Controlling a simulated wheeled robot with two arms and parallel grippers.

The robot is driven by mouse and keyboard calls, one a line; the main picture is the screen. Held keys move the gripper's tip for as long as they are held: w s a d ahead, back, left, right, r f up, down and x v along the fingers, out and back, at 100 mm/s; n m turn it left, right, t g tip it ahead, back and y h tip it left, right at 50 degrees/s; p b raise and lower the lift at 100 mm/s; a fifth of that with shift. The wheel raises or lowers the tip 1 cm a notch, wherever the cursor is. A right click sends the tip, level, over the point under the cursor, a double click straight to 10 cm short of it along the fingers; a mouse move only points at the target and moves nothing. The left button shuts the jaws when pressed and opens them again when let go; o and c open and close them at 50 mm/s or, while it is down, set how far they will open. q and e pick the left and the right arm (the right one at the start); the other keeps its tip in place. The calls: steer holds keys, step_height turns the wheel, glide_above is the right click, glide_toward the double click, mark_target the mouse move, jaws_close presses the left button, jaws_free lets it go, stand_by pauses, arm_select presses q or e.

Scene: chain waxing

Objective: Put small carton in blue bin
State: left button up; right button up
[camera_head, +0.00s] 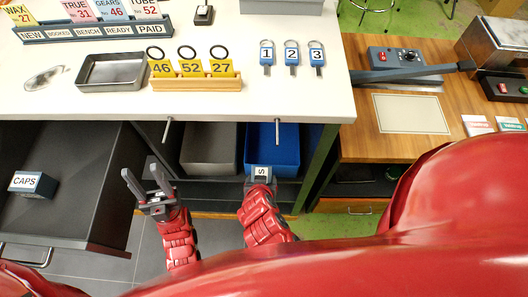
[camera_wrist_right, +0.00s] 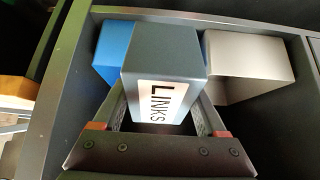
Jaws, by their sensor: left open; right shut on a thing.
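My right gripper (camera_head: 260,184) is shut on a small dark grey carton with a white label. The label reads LINKS on this carton (camera_wrist_right: 160,62) in the right wrist view. The carton is in front of the blue bin (camera_head: 284,145), which sits in the shelf under the white counter. In the right wrist view the carton hides much of the blue bin (camera_wrist_right: 112,52); I cannot tell whether it is over the bin's rim. My left gripper (camera_head: 147,181) is open and empty, left of the right one.
A grey bin (camera_head: 208,150) stands left of the blue bin. An open dark drawer (camera_head: 75,205) at left holds a CAPS carton (camera_head: 33,182). The counter edge (camera_head: 250,120) overhangs the bins; a dark frame post (camera_head: 318,165) stands to their right.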

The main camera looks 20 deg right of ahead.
steer(key=w+d+b, duration=0.4)
steer(key=w+b, duration=0.5)
steer(key=w, duration=0.4)
steer(key=f, duration=0.2)
steer(key=w+f+p, duration=0.1)
steer(key=f, duration=0.2)
steer(key=f+p, duration=0.1)
steer(key=f, duration=0.2)
steer(key=shift+w+d+f, duration=0.1)
steer(key=shift+w+d, duration=0.1)
steer(key=shift+d, duration=0.1)
steer(key=shift+w+f+p, duration=0.15)
steer(key=shift+p, duration=0.15)
steer(key=shift+w+d+f, duration=0.1)
steer(key=shift+w+f, duration=0.05)
steer(key=shift+f, duration=0.55)
steer(key=shift+w+f+p, duration=0.15)
steer(key=shift+w+p, duration=0.05)
steer(key=shift+p, duration=0.2)
steer(key=shift+w+d+r+g+p, duration=0.15)
steer(key=shift+r+g+p, duration=0.1)
steer(key=shift+g+p, duration=0.25)
steer(key=shift+w+f+g+y+p, duration=0.1)
steer(key=shift+g+y+p, duration=0.4)
steer(key=shift+g, duration=0.5)
steer(key=shift+f, duration=1.05)
